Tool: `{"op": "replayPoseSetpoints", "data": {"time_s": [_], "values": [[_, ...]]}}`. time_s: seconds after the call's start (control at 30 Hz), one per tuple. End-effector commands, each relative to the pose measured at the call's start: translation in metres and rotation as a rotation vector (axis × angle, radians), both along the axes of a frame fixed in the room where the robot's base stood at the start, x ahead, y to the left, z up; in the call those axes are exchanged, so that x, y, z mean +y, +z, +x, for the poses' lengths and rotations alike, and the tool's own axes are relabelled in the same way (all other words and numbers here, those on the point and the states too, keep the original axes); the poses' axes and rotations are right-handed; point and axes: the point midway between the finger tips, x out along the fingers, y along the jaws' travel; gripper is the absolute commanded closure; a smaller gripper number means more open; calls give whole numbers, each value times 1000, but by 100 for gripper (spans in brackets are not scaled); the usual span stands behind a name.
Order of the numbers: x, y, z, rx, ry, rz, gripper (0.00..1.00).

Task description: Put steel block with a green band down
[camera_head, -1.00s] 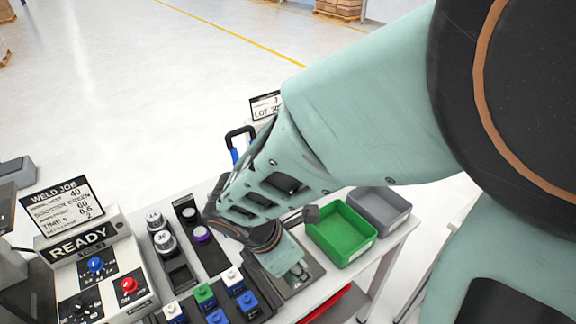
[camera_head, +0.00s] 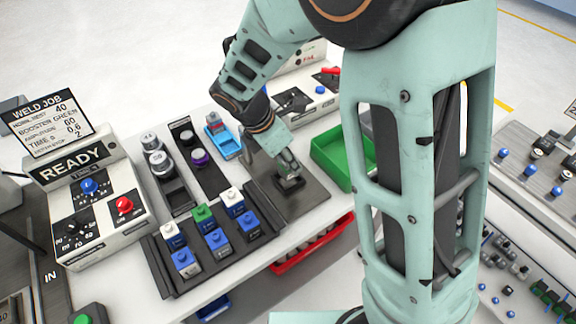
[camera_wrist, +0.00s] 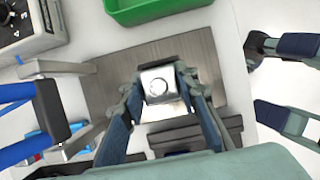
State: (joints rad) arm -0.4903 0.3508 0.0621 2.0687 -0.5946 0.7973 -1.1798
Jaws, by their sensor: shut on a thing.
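My gripper (camera_wrist: 163,100) is shut on a steel block (camera_wrist: 160,86) with a round boss on its top face. No green band shows on the sides I can see. The block is over a brown-grey plate (camera_wrist: 111,82), and I cannot tell whether it touches it. In the head view my gripper (camera_head: 289,172) points down at the same plate (camera_head: 310,207), and a dark square piece (camera_head: 288,184) shows just below the fingers.
A rack (camera_head: 158,268) of blue, white and green-topped blocks stands left of the plate. A green bin (camera_head: 335,163) is right behind it. A holder (camera_head: 174,193) with metal cylinders, a blue tray (camera_head: 226,144) and a READY control box (camera_head: 97,205) stand farther left.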

Motion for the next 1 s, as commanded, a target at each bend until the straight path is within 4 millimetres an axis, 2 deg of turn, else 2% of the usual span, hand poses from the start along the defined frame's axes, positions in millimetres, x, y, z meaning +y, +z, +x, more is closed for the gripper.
{"op": "replayPoseSetpoints", "data": {"time_s": [0.07, 0.3, 0.77, 0.8, 0.9, 1.0], "values": [[1, -10, 6, -2, -1, 0, 100], [0, -36, 5, -2, -1, 0, 100], [1, -40, 5, -1, 0, 0, 100], [1, -40, 5, 0, 0, 0, 67], [0, -39, 5, 0, 0, 0, 56], [0, -39, 5, 0, 0, 0, 54]]}}
